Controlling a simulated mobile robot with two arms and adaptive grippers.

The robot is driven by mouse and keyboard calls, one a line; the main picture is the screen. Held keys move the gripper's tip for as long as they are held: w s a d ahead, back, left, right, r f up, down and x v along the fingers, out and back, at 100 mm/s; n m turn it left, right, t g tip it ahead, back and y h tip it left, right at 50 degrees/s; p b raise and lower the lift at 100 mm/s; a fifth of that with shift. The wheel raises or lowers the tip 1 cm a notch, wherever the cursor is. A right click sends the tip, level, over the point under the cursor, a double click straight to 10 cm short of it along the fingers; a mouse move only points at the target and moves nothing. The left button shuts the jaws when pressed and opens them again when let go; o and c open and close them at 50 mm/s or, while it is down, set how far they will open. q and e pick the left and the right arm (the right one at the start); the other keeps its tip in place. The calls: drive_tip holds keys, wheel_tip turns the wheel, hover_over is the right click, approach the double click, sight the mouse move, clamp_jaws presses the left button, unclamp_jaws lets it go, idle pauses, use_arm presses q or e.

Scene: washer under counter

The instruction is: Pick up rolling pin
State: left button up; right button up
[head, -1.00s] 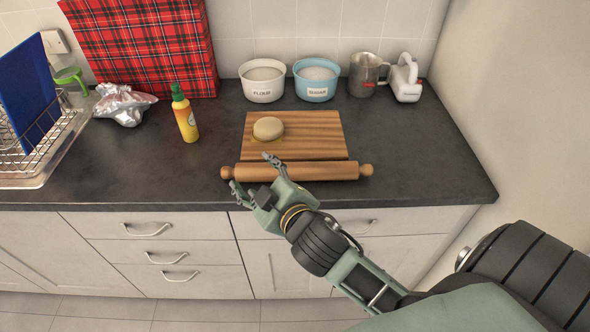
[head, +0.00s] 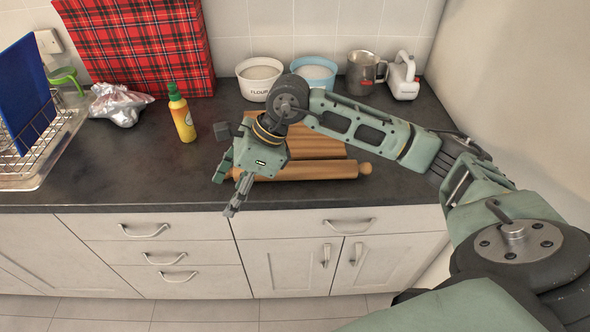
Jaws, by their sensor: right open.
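The wooden rolling pin (head: 315,170) lies across the counter at the front edge of a wooden cutting board (head: 325,148). Its right handle shows; its left end is hidden behind my right gripper. My right gripper (head: 226,193) is open, over the pin's left end, with its fingers pointing down and left toward the counter's front edge. I cannot tell whether it touches the pin. My left gripper is out of view.
A yellow bottle (head: 182,118) and crumpled foil (head: 120,104) stand left of the board. A flour bowl (head: 258,82), a sugar bowl (head: 316,75), a metal cup (head: 361,72) and a white mixer (head: 403,80) line the back. A dish rack (head: 38,150) is at far left. The right counter is clear.

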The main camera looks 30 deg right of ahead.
sight(297, 165)
drive_tip(key=d+h, duration=0.2)
drive_tip(key=d, duration=0.4)
drive_tip(key=w+d+r+h, duration=0.1)
drive_tip(key=d+h, duration=0.1)
drive_tip(key=d, duration=0.3)
drive_tip(key=d+h, duration=0.3)
drive_tip(key=d, duration=0.3)
drive_tip(key=shift+w+d+r+m, duration=0.2)
drive_tip(key=shift+d+r+m, duration=0.1)
drive_tip(key=shift+m, duration=0.1)
drive_tip(key=shift+d+f, duration=0.15)
drive_tip(key=shift+d, duration=0.2)
drive_tip(key=f+p, duration=0.1)
drive_tip(key=f, duration=0.1)
drive_tip(key=f+p, duration=0.1)
drive_tip(key=f, duration=0.1)
drive_tip(key=w+f+p, duration=0.1)
drive_tip(key=f, duration=0.2)
drive_tip(key=shift+w+f, duration=0.1)
drive_tip(key=shift+f, duration=0.1)
drive_tip(key=shift+r, duration=0.1)
drive_tip(key=c, duration=1.2)
drive_tip(key=shift+c, duration=0.2)
